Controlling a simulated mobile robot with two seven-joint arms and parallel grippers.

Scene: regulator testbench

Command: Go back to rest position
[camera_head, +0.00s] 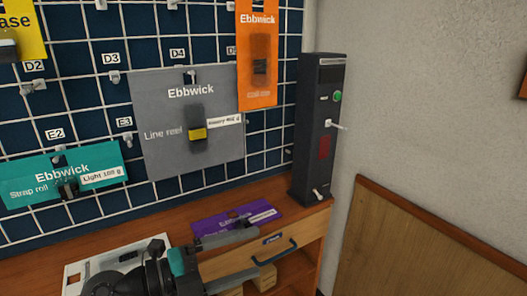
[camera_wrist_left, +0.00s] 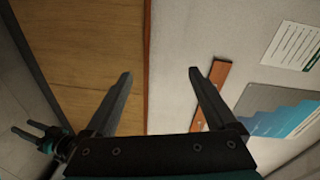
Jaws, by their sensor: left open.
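My left gripper (camera_head: 256,252) is low in the head view, its two grey fingers spread apart with nothing between them. The fingers lie in front of the wooden bench and its drawer, near a purple card (camera_head: 236,220). Whether they touch anything cannot be told. In the left wrist view the open fingers (camera_wrist_left: 160,73) show wide apart and empty, with a wood panel and pale wall behind them.
A dark pegboard (camera_head: 88,70) with hanging product cards stands behind the bench. A tall dark device (camera_head: 318,130) with a green button stands at the bench's right end. The drawer has a dark handle (camera_head: 274,252). A wood panel (camera_head: 420,245) lines the wall to the right.

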